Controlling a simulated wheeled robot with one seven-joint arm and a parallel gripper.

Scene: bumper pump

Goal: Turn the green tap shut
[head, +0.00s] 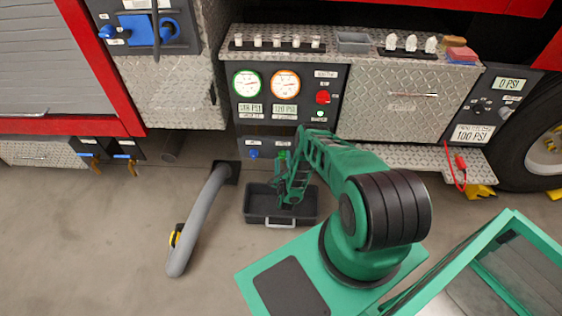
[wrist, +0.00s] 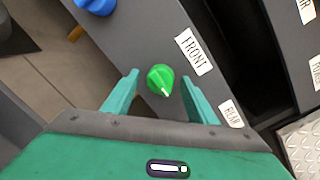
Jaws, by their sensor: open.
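The green tap (wrist: 158,75) is a round knob with a pale pointer line, set on a dark grey panel in the wrist view. Its pointer aims down and slightly right in that view. A "FRONT" label (wrist: 193,52) and a "REAR" label (wrist: 230,113) sit to its right. My gripper (wrist: 160,82) is open, with one finger on each side of the tap and gaps visible between. I cannot tell how deep the fingertips reach. In the head view the tap (head: 282,154) shows as a small bright green spot beside my arm, partly hidden.
A blue knob (wrist: 96,5) is on the same panel, also in the head view (head: 253,154). A black tray (head: 262,216) lies on the floor below my gripper. A grey hose (head: 202,215) lies to its left. Gauges and a red knob (head: 323,97) are above.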

